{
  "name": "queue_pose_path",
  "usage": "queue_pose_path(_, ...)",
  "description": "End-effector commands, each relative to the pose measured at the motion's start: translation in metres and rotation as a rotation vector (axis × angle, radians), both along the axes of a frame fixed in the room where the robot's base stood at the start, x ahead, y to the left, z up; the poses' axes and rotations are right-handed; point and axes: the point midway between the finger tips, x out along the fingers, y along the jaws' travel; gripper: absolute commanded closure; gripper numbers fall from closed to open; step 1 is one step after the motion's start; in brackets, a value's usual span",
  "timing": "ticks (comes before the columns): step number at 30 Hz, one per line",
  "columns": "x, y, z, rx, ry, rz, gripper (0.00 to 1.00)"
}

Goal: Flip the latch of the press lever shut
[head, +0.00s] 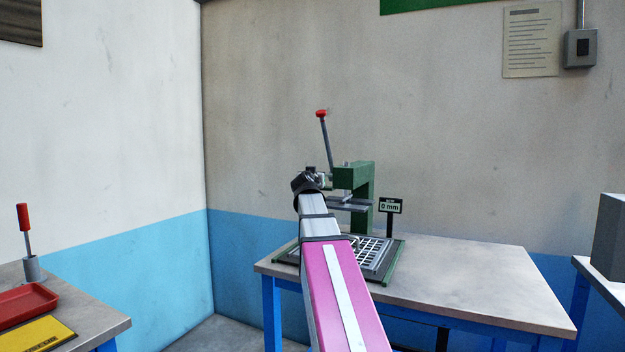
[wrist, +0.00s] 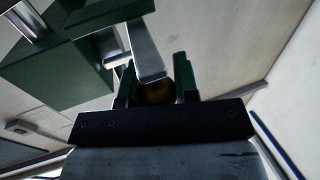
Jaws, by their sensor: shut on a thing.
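The press (head: 368,190) has a green body and stands on the grey table, its lever (head: 325,140) rising with a red knob, tilted a little left. My gripper (head: 308,181) is at the left side of the press, close to the lever's lower end. In the wrist view my gripper (wrist: 154,68) has its two dark fingers shut on a flat grey metal bar, which looks like the latch (wrist: 146,50). A brownish rounded part shows at the bar's lower end, between the fingers. The dark green press body (wrist: 60,72) is at the upper left. In the head view my wrist hides the latch.
A grid-like sieve frame (head: 378,255) lies under the press. A small display (head: 390,206) reading 0 mm stands right of it. The right part of the table (head: 470,285) is clear. A red tray (head: 25,305) and a red-handled tool (head: 23,217) are on the left bench.

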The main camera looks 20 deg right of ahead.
Motion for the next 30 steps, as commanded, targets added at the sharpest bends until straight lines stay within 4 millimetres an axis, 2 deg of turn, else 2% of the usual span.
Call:
queue_pose_path(1, -0.001, 0.000, -0.001, 0.001, 0.002, -0.002, 1.00)
queue_pose_path(2, -0.001, 0.000, -0.001, 0.001, 0.002, -0.002, 0.68)
queue_pose_path(4, -0.001, 0.000, -0.001, 0.001, 0.001, -0.002, 0.46)
queue_pose_path(17, -0.006, 0.003, -0.001, 0.000, 0.000, 0.000, 0.46)
queue_pose_path(23, -0.027, 0.015, -0.001, 0.000, 0.000, 0.001, 0.46)
queue_pose_path(30, -0.066, 0.037, -0.002, 0.000, 0.000, 0.001, 0.46)
